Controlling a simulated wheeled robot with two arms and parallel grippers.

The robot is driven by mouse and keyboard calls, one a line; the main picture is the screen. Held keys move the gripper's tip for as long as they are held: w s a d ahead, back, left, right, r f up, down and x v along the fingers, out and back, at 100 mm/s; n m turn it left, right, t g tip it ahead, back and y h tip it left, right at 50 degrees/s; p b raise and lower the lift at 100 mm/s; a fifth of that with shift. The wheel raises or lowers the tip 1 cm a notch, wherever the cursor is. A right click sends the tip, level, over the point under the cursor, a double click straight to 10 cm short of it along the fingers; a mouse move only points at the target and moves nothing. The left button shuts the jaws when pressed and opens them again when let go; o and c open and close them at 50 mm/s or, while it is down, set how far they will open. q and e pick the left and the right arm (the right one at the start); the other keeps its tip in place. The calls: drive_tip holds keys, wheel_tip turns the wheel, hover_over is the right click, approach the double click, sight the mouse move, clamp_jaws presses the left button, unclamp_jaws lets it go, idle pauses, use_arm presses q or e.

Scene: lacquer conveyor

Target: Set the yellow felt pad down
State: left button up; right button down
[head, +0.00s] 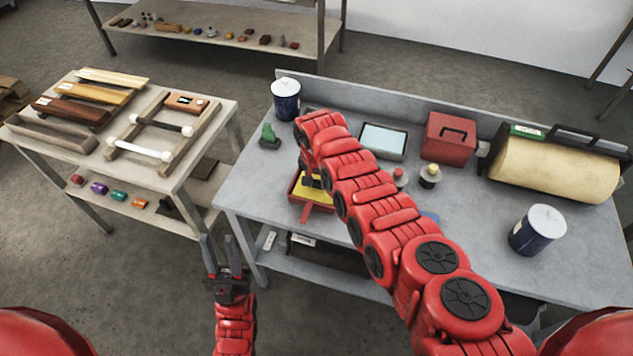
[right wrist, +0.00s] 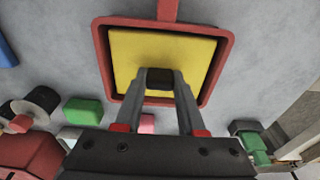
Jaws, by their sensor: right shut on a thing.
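The yellow felt pad (head: 321,190) is partly hidden by my right arm in the head view. In the right wrist view the square yellow pad (right wrist: 130,52) shows inside the rim of a red tray (right wrist: 104,62) with a red handle. My right gripper (right wrist: 160,80) is shut at the pad's middle, with a dark piece between its fingertips. I cannot tell whether the pad rests on the tray's floor. In the head view the tray (head: 318,208) sits on the grey bench. My left gripper (head: 218,242) is open and empty, off the bench's left end.
On the bench (head: 249,188) are two blue lidded cans (head: 286,103) (head: 535,235), a green object (head: 268,137), a framed panel (head: 384,141), a red box (head: 449,137) and a large tan roll (head: 550,168). A side table (head: 215,110) stands left.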

drive_tip(key=shift+f, duration=0.5)
drive_tip(key=shift+f, duration=0.1)
drive_tip(key=c, duration=0.5)
unclamp_jaws()
drive_tip(key=shift+r, duration=0.2)
